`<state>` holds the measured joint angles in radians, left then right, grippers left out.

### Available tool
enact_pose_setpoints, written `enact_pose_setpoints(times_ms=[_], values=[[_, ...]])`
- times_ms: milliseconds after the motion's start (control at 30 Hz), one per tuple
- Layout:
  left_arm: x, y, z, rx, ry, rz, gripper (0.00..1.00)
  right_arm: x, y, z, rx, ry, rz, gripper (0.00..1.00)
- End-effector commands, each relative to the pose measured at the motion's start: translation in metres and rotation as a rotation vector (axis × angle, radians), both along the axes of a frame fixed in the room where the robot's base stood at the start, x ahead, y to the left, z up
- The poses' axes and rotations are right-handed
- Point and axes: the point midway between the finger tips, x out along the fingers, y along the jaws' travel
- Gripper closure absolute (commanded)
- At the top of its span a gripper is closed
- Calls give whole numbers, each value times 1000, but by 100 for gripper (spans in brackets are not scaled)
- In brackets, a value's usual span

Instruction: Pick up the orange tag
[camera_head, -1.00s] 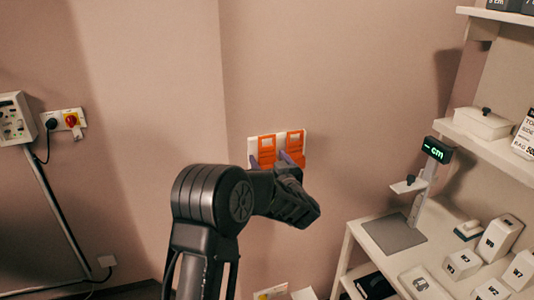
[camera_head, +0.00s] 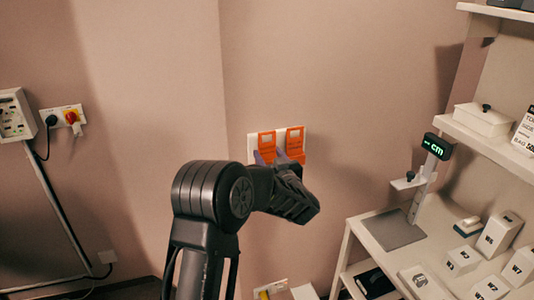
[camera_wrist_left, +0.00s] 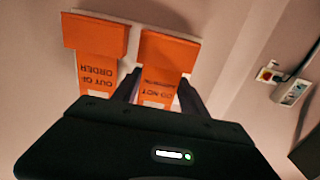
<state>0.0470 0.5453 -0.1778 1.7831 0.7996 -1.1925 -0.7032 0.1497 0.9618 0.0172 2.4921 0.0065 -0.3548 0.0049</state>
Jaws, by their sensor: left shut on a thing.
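Two orange tags hang side by side on a white plate (camera_head: 252,148) on the wall. The left one in the head view, the orange "DO NOT" tag (camera_head: 267,141), also shows at right in the left wrist view (camera_wrist_left: 168,50). My left gripper (camera_head: 270,157) is shut on this tag's lower part, with one dark finger on each side of it. Its lower text is partly hidden by the gripper body. The other tag, marked "OUT OF ORDER" (camera_head: 295,142), hangs free beside it. My right gripper is not in view.
A wall socket with a red knob (camera_head: 71,117) and a grey box (camera_head: 14,115) are at left. At right, a white shelf unit holds a scale with a green "cm" display (camera_head: 437,147) and several white boxes. The wall around the plate is clear.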

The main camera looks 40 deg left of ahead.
Motion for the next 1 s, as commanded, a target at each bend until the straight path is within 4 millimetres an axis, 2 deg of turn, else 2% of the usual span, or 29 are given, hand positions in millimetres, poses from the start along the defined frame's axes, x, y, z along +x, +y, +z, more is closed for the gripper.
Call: enact_pose_setpoints(times_ms=[67, 400, 767, 867, 1000], values=[[0, 0, 0, 0, 0, 0, 60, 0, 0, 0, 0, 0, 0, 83], [0, 0, 0, 0, 0, 0, 88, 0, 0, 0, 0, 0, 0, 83], [0, 0, 7, 0, -2, 0, 88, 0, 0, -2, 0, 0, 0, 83], [0, 0, 20, 0, -5, 0, 88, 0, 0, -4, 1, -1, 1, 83], [0, 0, 46, -1, -8, 0, 88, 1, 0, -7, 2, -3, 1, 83]])
